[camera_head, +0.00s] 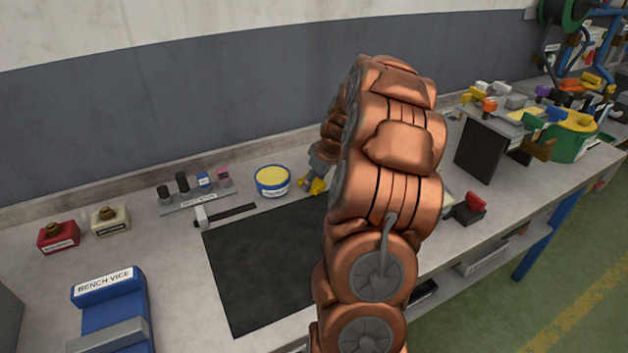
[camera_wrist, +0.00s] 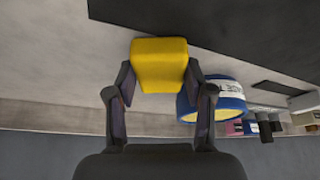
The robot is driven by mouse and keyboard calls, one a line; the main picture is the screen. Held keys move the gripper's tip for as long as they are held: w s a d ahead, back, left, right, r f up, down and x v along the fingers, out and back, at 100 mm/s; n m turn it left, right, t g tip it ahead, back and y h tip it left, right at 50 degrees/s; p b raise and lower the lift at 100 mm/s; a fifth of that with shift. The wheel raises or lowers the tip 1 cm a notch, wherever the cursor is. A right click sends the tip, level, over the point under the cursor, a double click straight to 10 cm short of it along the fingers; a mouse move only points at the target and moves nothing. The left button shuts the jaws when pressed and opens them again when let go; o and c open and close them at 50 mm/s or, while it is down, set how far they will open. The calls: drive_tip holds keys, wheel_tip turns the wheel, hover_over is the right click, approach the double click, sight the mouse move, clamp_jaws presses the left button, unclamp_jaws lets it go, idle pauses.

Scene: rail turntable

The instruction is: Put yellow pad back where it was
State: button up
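The yellow pad (camera_wrist: 159,66) is a rounded block between the two fingers of my gripper (camera_wrist: 160,82) in the wrist view. The fingers press against its two sides, so my gripper is shut on it. In the head view the pad (camera_head: 317,187) shows small at the end of my gripper, at the back edge of a black mat (camera_head: 262,268). My arm hides part of that area. I cannot tell whether the pad touches the bench.
A round blue tin (camera_head: 272,190) with a yellow top stands just left of my gripper. Beyond it are a labelled rack (camera_head: 197,203) and a hammer (camera_head: 228,215). A blue bench vice (camera_head: 108,290) is at front left. A dark upright panel (camera_head: 480,150) stands right. The mat's visible part is clear.

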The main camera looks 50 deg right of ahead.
drive_tip(key=o, duration=0.4)
drive_tip(key=shift+r+p, duration=0.5)
drive_tip(key=shift+r, duration=0.25)
drive_tip(key=b+v, duration=0.2)
drive_tip(key=v, duration=0.9)
drive_tip(key=shift+s+r+b, duration=0.15)
drive_tip(key=shift+r+b, duration=0.1)
drive_tip(key=shift+b, duration=0.15)
drive_tip(key=s+a+g+y, duration=0.1)
drive_tip(key=s+a, duration=0.1)
drive_tip(key=a, duration=1)
drive_tip(key=s+a+g, duration=0.2)
drive_tip(key=a, duration=1.1)
drive_tip(key=s+a+f+g, duration=0.1)
drive_tip(key=s+a+f, duration=0.1)
drive_tip(key=s+a, duration=0.2)
drive_tip(key=s+a+f+g+h, duration=0.1)
drive_tip(key=s+a, duration=0.3)
drive_tip(key=s, duration=0.6)
drive_tip(key=s+a+f+g, duration=0.1)
drive_tip(key=s+a+f, duration=0.1)
drive_tip(key=s+a, duration=0.3)
drive_tip(key=shift+s+f+m, duration=0.15)
drive_tip(key=shift+s, duration=0.35)
drive_tip(key=shift+s+f+m, duration=0.15)
drive_tip(key=shift+s, duration=0.3)
